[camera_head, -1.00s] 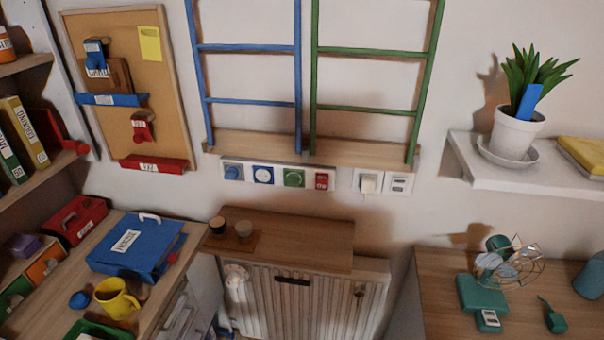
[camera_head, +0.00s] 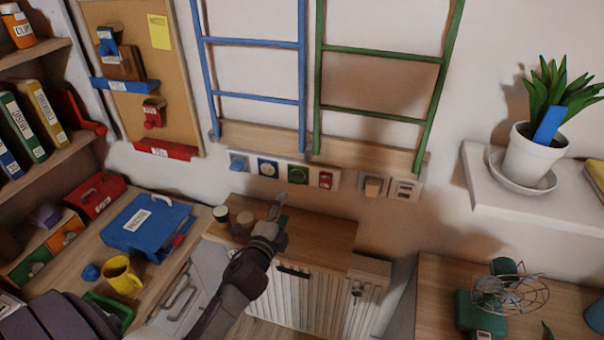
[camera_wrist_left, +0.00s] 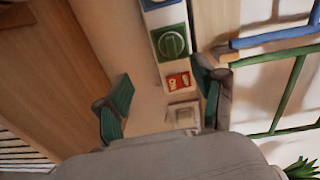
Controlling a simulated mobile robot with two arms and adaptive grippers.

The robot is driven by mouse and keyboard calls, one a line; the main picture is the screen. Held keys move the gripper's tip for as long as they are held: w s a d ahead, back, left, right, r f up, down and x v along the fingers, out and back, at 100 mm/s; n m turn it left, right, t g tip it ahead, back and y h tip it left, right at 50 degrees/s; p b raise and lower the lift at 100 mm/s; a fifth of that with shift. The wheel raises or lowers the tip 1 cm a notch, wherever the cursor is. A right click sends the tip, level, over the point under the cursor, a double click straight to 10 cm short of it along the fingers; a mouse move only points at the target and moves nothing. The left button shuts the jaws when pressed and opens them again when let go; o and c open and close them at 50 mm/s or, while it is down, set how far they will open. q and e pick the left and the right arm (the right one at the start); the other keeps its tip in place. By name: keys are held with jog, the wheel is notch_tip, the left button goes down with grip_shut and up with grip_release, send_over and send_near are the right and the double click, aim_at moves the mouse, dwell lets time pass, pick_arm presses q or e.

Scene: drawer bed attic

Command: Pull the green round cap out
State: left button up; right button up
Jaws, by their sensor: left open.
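The green round cap (camera_head: 298,174) sits on a white wall panel (camera_head: 335,181) below the ladders, between a blue-and-white dial (camera_head: 268,169) and a red switch (camera_head: 325,180). In the left wrist view the cap (camera_wrist_left: 173,43) shows face-on in a green square plate, beyond the fingertips. My left gripper (camera_head: 278,206) is in front of and below the panel, apart from the cap. Its two green-padded fingers (camera_wrist_left: 160,90) are spread and nothing is between them. My right gripper is not in view.
A wooden-topped radiator cover (camera_head: 318,236) stands below the panel, with two small cups (camera_head: 245,220) on its left. A blue ladder (camera_head: 255,42) and a green ladder (camera_head: 383,108) stand above.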

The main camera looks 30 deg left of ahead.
aim_at(294, 183)
pick_arm(q)
jog(key=shift+w+r+m, duration=0.2)
jog(key=shift+r+m, duration=0.1)
jog(key=shift+r, duration=0.45)
jog(key=shift+t, duration=0.3)
jog(key=shift+b+x, duration=0.65)
jog(key=shift+x, duration=3.85)
jog(key=shift+c, duration=0.2)
jog(key=shift+s, duration=0.1)
grip_shut()
jog(key=shift+s+d, duration=0.1)
